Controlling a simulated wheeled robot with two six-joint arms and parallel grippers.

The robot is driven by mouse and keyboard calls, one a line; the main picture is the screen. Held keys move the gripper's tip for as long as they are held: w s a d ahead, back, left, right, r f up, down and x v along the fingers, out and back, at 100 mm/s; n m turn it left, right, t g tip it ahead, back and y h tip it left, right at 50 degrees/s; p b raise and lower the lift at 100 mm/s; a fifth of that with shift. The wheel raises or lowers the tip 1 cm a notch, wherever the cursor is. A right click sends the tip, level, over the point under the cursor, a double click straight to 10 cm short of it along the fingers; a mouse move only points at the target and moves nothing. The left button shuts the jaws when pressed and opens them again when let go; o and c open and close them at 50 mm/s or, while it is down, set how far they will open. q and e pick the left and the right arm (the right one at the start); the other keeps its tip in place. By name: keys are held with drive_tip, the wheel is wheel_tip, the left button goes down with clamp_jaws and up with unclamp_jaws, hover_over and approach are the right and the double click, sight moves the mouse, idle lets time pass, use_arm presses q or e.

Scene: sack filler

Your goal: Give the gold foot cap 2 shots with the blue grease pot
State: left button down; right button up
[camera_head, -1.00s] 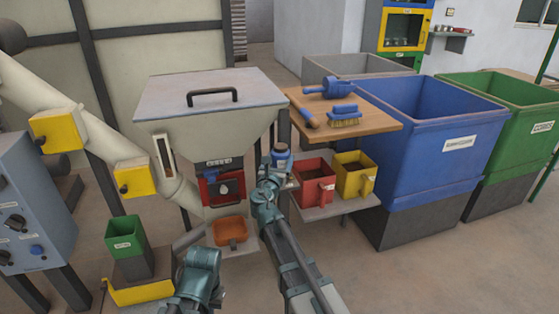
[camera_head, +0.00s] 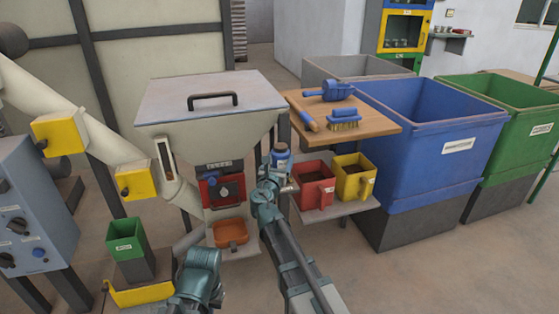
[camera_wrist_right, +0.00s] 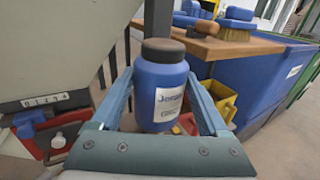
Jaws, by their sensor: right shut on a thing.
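The blue grease pot (camera_head: 281,158), a blue jar with a dark lid and a white label, is upright in my right gripper (camera_head: 274,172). The right wrist view shows the pot (camera_wrist_right: 160,88) between the two blue fingers, which are shut on it. It is held in the air to the right of the hopper's front, left of the red bin. My left arm shows at the bottom of the head view, but its fingertips cannot be made out. I cannot pick out the gold foot cap with certainty in either view.
The grey hopper (camera_head: 212,105) with its red-framed panel stands to the left. A red bin (camera_head: 313,190) and a yellow bin (camera_head: 354,178) sit on a low shelf. A wooden shelf (camera_head: 375,122) holds a blue scoop and brush. An orange tray (camera_head: 231,233) is below the hopper.

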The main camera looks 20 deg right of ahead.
sight(279, 148)
drive_tip(key=shift+r, duration=0.1)
idle(0.4)
wheel_tip(279, 148, up, 5)
drive_tip(key=p, duration=0.5)
idle(0.5)
